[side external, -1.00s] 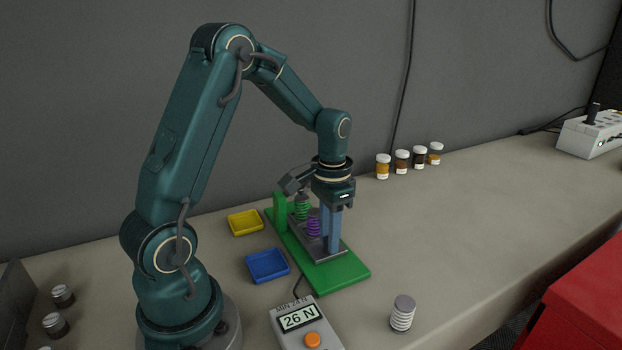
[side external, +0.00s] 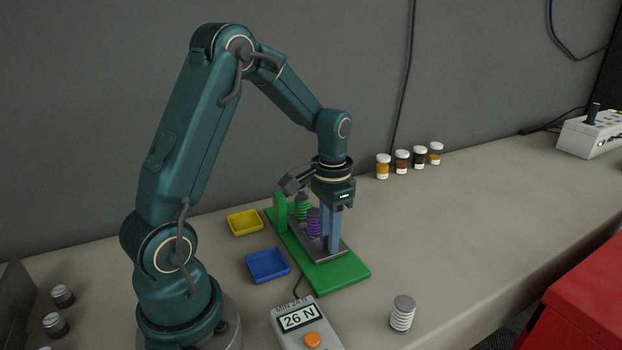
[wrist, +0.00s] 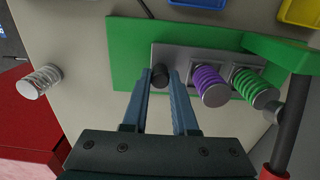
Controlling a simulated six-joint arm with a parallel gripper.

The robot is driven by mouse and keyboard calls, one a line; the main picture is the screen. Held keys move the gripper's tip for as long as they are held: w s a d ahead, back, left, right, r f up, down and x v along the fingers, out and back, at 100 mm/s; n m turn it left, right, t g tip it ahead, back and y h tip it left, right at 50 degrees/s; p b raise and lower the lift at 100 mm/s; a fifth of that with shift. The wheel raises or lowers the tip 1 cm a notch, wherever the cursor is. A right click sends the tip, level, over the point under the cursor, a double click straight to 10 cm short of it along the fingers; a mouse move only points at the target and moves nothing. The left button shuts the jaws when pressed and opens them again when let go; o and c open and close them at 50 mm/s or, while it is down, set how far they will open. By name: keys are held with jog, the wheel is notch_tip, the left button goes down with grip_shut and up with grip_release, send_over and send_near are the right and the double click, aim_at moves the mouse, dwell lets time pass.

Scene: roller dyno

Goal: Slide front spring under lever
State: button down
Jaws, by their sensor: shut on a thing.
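My gripper (wrist: 160,90) is shut on a dark round knob (wrist: 160,72) that stands on a grey plate (wrist: 178,52). My gripper (side external: 331,250) points straight down over the green base (side external: 345,275). A purple spring (wrist: 208,82) and a green spring (wrist: 248,82) stand on the same plate, the purple one nearer my fingers. They also show in the side view, purple (side external: 314,224) and green (side external: 302,208). In the wrist view a dark lever (wrist: 290,125) with a red end lies just right of the green spring. How it meets the springs is unclear.
A white spring (side external: 402,314) stands alone on the bench. A readout box (side external: 305,325) shows 26 N. Yellow (side external: 245,223) and blue (side external: 267,265) trays lie left of the base.

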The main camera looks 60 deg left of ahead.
aim_at(314, 211)
jog(key=a, duration=0.6)
jog(key=shift+a, duration=0.25)
jog(key=c, duration=0.7)
grip_release()
jog(key=shift+r, duration=2.6)
jog(key=shift+d, duration=0.1)
